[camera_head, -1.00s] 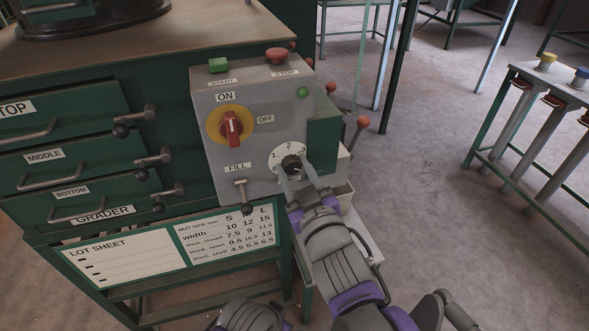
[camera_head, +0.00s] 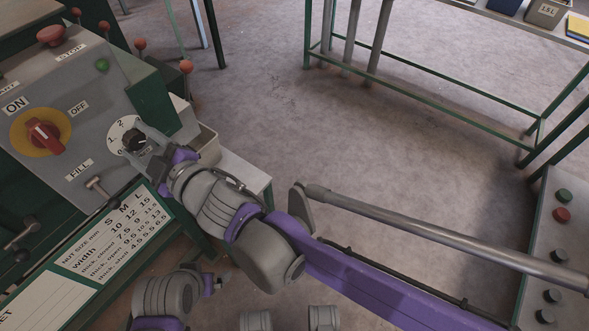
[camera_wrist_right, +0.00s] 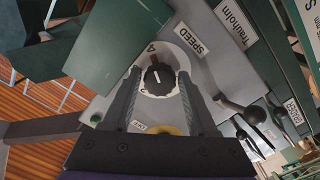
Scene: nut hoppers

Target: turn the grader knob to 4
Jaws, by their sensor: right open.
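The grader knob (camera_head: 134,140) is a small black knob on a white numbered dial, on the grey control box (camera_head: 60,105). My right gripper (camera_head: 145,147) is at the knob. In the right wrist view its two open fingers (camera_wrist_right: 160,82) stand on either side of the knob (camera_wrist_right: 158,75); I cannot tell whether they touch it. A pale reddish line on the knob runs roughly toward a digit that looks like 4 at the top of the dial. In the head view the gripper partly hides the dial, and the pointer is unclear.
The red switch (camera_head: 45,137) on its yellow plate and the FILL lever (camera_head: 97,187) are left of the knob. Red-tipped levers (camera_head: 186,67) stand behind the box. A button panel (camera_head: 556,225) is at the far right. Floor between is clear.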

